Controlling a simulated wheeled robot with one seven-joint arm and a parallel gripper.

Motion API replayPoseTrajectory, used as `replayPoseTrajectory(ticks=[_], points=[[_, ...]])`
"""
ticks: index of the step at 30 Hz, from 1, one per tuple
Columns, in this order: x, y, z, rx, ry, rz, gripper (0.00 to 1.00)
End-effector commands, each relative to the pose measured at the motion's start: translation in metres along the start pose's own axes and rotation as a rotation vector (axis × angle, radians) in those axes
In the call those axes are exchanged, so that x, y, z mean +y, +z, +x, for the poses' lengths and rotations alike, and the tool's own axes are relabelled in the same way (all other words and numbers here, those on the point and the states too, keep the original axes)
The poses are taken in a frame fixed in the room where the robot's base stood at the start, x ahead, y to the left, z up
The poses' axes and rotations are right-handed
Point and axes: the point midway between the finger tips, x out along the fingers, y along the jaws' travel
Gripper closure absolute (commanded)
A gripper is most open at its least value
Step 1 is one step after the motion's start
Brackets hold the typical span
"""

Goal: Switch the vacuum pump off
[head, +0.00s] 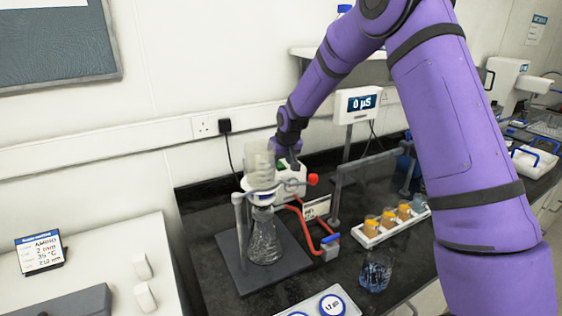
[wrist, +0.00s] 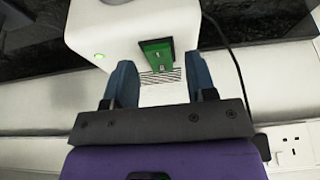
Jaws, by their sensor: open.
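The vacuum pump (head: 293,184) is a white box behind the glass filter funnel (head: 260,165) and flask (head: 264,238) in the head view, partly hidden by them. In the wrist view the pump (wrist: 120,22) fills the top middle. Its green rocker switch (wrist: 157,54) shows between my fingers, and a small green light (wrist: 99,56) glows to the left. My gripper (wrist: 160,68) is open and empty, its two fingers on either side of the switch. I cannot tell whether they touch the pump. In the head view my gripper (head: 291,158) is over the pump, mostly hidden.
A red hose (head: 304,229) runs from the pump area to a blue-handled valve (head: 330,246). A conductivity display (head: 359,104) stands behind. A wall socket (wrist: 291,144) and cable are beside my gripper.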

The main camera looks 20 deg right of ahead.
Motion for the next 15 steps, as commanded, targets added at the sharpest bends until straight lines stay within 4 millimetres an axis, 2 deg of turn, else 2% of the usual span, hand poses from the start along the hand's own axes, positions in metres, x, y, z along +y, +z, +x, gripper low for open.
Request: replayPoseTrajectory(ticks=[11,15], points=[[0.0002,-0.0002,0.0055,0.001,0.0,0.0,0.49],[0.0001,-0.0001,0.0055,0.001,0.0,0.0,0.79]])
